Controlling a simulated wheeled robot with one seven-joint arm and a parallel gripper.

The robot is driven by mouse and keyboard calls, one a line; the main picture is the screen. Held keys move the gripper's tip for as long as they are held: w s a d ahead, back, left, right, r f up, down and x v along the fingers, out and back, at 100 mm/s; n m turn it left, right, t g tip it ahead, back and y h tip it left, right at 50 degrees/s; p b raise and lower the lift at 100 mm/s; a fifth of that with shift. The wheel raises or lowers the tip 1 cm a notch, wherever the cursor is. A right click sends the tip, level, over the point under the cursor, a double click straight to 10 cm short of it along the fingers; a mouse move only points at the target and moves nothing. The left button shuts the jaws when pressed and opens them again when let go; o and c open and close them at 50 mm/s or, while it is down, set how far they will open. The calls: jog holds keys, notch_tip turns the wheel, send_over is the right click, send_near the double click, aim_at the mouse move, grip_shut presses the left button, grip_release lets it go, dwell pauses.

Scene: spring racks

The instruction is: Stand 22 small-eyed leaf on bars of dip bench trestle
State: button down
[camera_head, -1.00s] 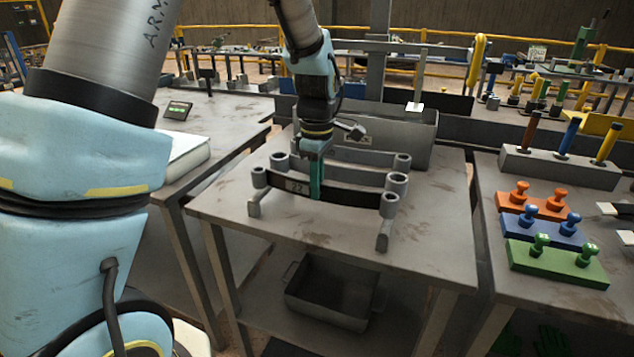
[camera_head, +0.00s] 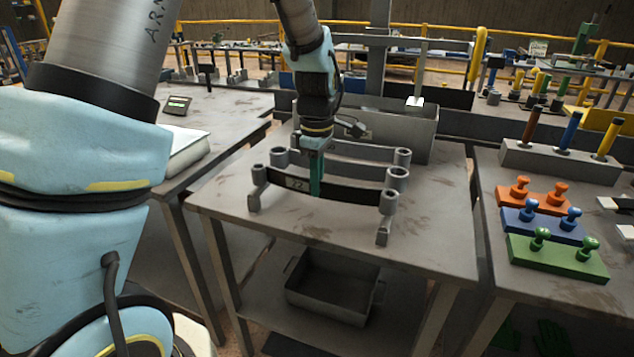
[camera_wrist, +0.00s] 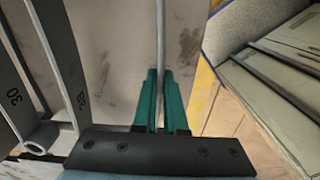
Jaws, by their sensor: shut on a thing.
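The leaf marked 22 (camera_head: 299,184) is a dark, slightly bowed strip in the head view, with a grey eye at each end. My gripper (camera_head: 317,178) is shut on it near its middle, with green fingers pointing down. In the wrist view the fingers (camera_wrist: 161,98) close on a thin edge. The dip bench trestle (camera_head: 384,231) is grey, with low feet at the near left and near right. The leaf spans between its two sides. I cannot tell whether the leaf's ends touch the bars.
Another leaf with grey eyes (camera_head: 403,157) lies just behind. Numbered strips (camera_wrist: 70,62) show left in the wrist view. A grey trough (camera_head: 420,138) stands behind, and a metal bin (camera_head: 330,292) sits on the shelf below.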

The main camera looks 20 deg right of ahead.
jog(key=shift+f, duration=0.25)
jog(key=shift+c, duration=2.1)
grip_release()
jog(key=shift+f, duration=0.1)
jog(key=shift+r+p, duration=3)
jog(key=shift+r, duration=0.6)
jog(key=s+a+r+m, duration=0.1)
jog(key=a+m, duration=0.4)
jog(key=a, duration=0.9)
jog(key=s+a+r+m+t, duration=0.1)
jog(key=a+m, duration=0.4)
jog(key=a, duration=1)
jog(key=shift+s+a+r+t, duration=0.3)
jog(key=shift+s+r, duration=0.25)
jog(key=shift+s, duration=0.45)
